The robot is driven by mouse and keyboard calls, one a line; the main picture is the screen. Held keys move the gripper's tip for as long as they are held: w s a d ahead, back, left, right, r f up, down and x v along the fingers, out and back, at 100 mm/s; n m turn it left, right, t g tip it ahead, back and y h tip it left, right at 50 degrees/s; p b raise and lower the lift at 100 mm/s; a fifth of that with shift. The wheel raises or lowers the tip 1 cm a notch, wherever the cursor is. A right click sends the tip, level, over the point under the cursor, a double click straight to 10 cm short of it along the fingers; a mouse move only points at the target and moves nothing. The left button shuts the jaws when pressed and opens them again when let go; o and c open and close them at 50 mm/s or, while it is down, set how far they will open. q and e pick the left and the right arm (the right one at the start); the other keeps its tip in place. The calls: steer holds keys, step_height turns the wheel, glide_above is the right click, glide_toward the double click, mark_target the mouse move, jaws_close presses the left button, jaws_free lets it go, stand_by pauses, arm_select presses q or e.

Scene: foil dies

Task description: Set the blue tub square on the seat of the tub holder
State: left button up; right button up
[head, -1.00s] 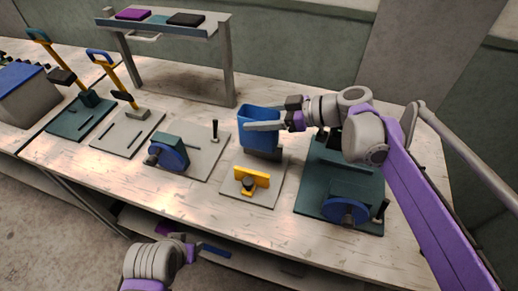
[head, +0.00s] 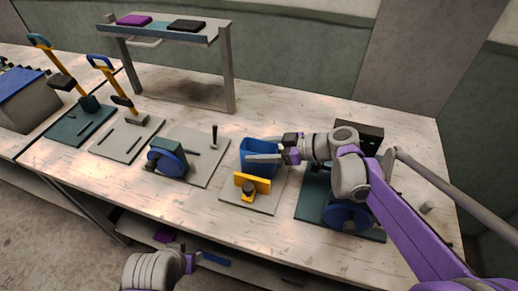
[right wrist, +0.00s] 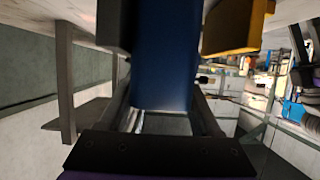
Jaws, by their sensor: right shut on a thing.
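The blue tub (head: 259,145) is in the head view, low over the back of the grey plate (head: 232,198) of the tub holder. My right gripper (head: 264,158) is shut on the tub from the right. In the right wrist view the tub (right wrist: 165,55) fills the middle. The holder's yellow clamp bar (head: 253,182), with a dark knob, stands just in front of the tub; it also shows in the wrist view (right wrist: 235,25). The dark seat is hidden, so I cannot tell whether the tub touches it. My left gripper (head: 192,258) is low in front of the table; its jaws are unclear.
A grey plate with a blue wheel (head: 170,162) lies left of the holder. A dark green plate with another blue wheel (head: 345,217) lies to the right, under my right arm. A grey rack (head: 228,75) stands behind. Lever tools are at the far left.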

steer(key=shift+f, duration=0.1)
steer(key=o, duration=1.3)
steer(key=shift+o, duration=0.2)
steer(key=shift+d+r, duration=0.2)
steer(key=shift+r, duration=0.05)
steer(key=v, duration=1.1)
steer(key=shift+s+d+r, duration=0.15)
steer(key=shift+s+d, duration=0.05)
steer(key=shift+d, duration=0.05)
